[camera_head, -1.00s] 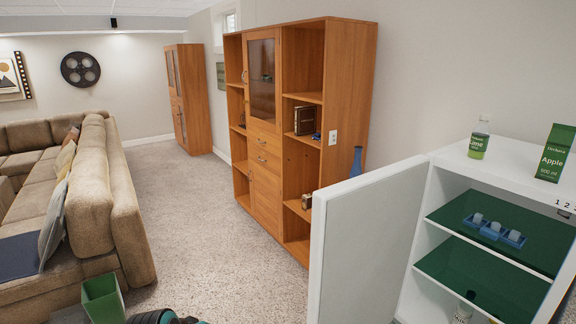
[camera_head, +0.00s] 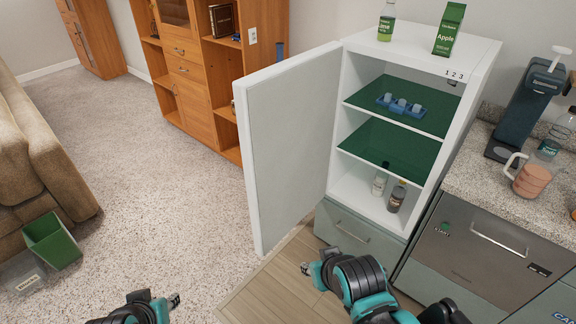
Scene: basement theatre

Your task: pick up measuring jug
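My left gripper (camera_head: 174,300) is low at the bottom left, over the carpet and far from the jug. My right gripper (camera_head: 308,268) is at the bottom centre, in front of the fridge drawer and well left of the jug. Both grippers look empty, but their fingers are too small to tell open from shut.
A white fridge (camera_head: 350,180) stands with its door (camera_head: 290,140) swung open to the left. A dark coffee machine (camera_head: 525,105) is behind the jug, and a bottle (camera_head: 548,150) is beside it. A green bin (camera_head: 52,242) is on the carpet.

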